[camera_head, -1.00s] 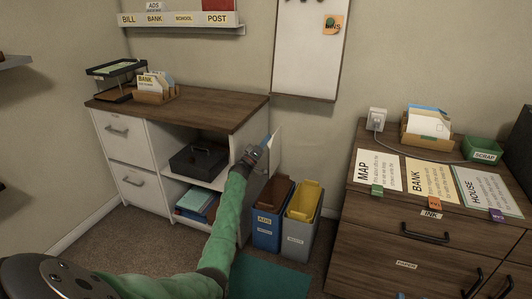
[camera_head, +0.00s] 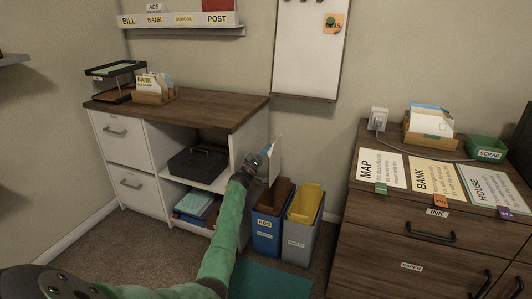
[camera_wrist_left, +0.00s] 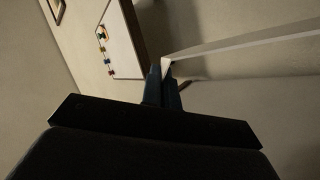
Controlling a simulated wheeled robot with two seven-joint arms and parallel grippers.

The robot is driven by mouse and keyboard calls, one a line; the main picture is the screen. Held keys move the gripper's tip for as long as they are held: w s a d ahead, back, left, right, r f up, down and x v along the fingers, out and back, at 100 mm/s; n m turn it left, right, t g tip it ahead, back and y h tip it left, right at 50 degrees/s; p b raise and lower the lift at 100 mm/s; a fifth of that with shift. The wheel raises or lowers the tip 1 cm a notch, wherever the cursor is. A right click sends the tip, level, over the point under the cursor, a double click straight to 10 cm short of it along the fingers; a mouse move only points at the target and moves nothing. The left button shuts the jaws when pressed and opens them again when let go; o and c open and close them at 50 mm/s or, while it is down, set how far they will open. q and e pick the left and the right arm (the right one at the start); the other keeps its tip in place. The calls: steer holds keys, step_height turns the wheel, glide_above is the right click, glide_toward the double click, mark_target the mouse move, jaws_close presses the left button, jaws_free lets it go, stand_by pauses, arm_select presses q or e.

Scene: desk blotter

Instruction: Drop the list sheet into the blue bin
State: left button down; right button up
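My left gripper (camera_head: 264,155) is shut on a pale sheet (camera_head: 274,160), held upright above the blue bin; its writing cannot be read. In the left wrist view the fingers (camera_wrist_left: 165,75) pinch the edge of the sheet (camera_wrist_left: 245,39), which runs off to the right. The blue bin (camera_head: 264,237) stands on the floor beside the cabinet, with a label reading ADS and a brown inner part at its top. The sheet's lower edge is close to the bin's opening; the exact gap cannot be told. My right gripper is not in view.
A grey bin (camera_head: 297,240) with a yellow inner part stands right against the blue bin. The white cabinet (camera_head: 228,99) with a dark wood top is on the left. A wooden drawer unit (camera_head: 400,235) bearing MAP, BANK and HOUSE sheets is on the right.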

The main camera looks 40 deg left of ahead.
mark_target(272, 160)
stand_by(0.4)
arm_select(q)
steer(key=shift+r+p, duration=0.1)
steer(key=shift+p, duration=0.5)
steer(key=shift+f+b, duration=0.3)
steer(key=shift+f, duration=0.15)
step_height(272, 160, down, 4)
steer(key=shift+r+b, duration=0.15)
steer(key=shift+b, duration=0.45)
steer(key=shift+p, duration=0.85)
stand_by(1.0)
